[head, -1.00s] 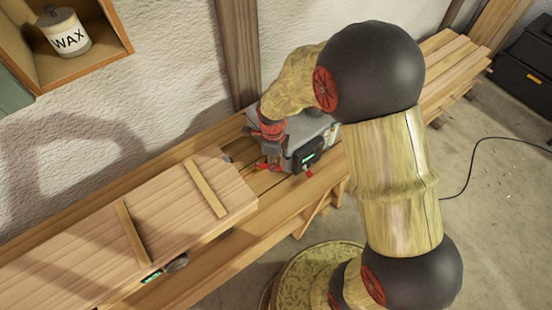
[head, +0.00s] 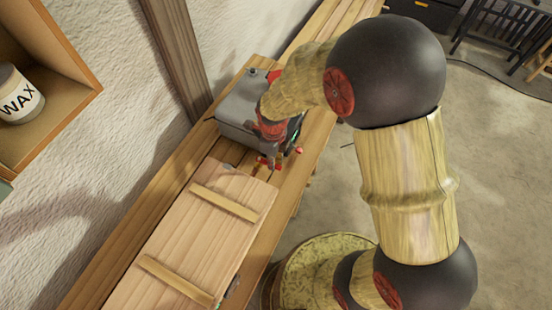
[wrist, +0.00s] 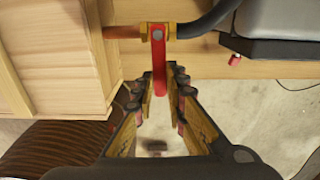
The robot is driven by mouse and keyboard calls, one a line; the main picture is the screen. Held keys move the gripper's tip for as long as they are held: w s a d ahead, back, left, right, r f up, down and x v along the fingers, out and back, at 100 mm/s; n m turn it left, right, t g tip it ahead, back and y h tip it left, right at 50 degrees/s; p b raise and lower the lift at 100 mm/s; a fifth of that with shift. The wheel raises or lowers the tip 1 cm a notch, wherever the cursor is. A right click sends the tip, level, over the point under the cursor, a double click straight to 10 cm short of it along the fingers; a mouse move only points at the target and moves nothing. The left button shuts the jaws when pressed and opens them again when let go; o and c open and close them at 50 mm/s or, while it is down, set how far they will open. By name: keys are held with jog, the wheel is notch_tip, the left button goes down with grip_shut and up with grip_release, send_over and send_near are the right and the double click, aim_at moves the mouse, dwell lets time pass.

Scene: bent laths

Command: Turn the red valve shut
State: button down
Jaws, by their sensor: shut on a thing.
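The red valve (wrist: 158,70) has a flat lever on a brass body (wrist: 157,33). A copper pipe (wrist: 122,32) enters the body from the left and a black hose leaves it to the right. In the wrist view the lever points down the picture, across the pipe's line. My gripper (wrist: 157,88) has one finger on each side of the lever and is shut on it. In the head view the gripper is small beside the grey box and partly hidden by my wrist; the lever cannot be made out clearly there.
A grey box (head: 238,115) stands on the bench just beyond the gripper. A long wooden box with two cross slats (head: 225,202) lies nearer on the bench. A wall shelf with a wax tin (head: 20,100) is at left. Floor at right is largely open.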

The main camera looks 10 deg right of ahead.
jog(key=shift+a+m, duration=0.1)
jog(key=shift+m, duration=0.2)
jog(key=c, duration=1.8)
grip_release()
jog(key=shift+s, duration=0.1)
jog(key=shift+c, duration=0.2)
jog(key=shift+o, duration=0.2)
notch_tip(320, 180, up, 12)
